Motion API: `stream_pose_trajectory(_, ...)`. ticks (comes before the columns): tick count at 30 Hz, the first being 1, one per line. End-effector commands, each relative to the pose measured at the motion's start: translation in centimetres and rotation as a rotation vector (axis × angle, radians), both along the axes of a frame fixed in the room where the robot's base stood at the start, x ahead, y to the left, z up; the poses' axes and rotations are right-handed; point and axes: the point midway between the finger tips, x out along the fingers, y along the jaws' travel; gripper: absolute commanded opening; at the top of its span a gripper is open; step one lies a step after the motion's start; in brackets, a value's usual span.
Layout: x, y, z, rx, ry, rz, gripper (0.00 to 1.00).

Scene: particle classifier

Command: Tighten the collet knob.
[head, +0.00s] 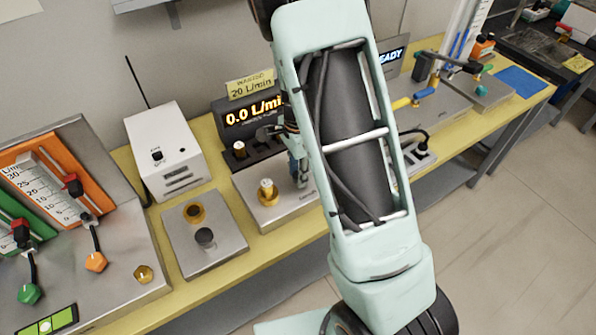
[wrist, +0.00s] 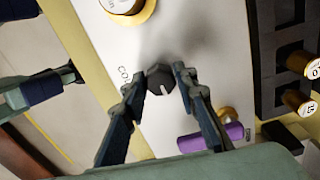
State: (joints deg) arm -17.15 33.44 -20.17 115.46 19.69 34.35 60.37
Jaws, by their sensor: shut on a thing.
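The collet knob (wrist: 159,80) is a small dark faceted knob with a white pointer line, on a pale panel beside partly hidden lettering that starts "CO". In the wrist view my gripper (wrist: 161,74) has a fingertip on each side of the knob and is shut on it. In the head view my gripper (head: 301,178) reaches down at the right part of a steel box (head: 285,212). The knob cannot be made out there, with my gripper and arm in front.
A brass-based fitting (head: 267,191) stands on the box, left of my gripper. A dark rack (wrist: 265,65) holds brass-ended pieces. A purple cylinder (wrist: 211,138) lies near one finger. A display (head: 250,112) reading 0.0 stands behind. A steel plate (head: 225,250) lies to the left.

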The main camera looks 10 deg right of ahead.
Motion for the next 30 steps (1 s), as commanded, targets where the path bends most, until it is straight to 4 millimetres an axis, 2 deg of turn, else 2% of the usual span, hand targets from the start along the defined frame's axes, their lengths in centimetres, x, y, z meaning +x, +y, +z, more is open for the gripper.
stream_pose_trajectory(11, 0.1, 0.0, 0.0, -0.001, -0.002, -0.003, 0.03)
stream_pose_trajectory(12, 0.1, -0.1, 0.0, -0.001, -0.002, -0.003, 0.31)
stream_pose_trajectory(16, 0.1, 0.0, 0.0, -0.001, -0.002, -0.003, 0.45)
stream_pose_trajectory(25, 0.0, 0.0, 0.2, 0.000, -0.001, -0.002, 0.45)
stream_pose_trajectory(30, 0.1, 0.0, 2.1, 0.001, -0.005, -0.003, 0.45)
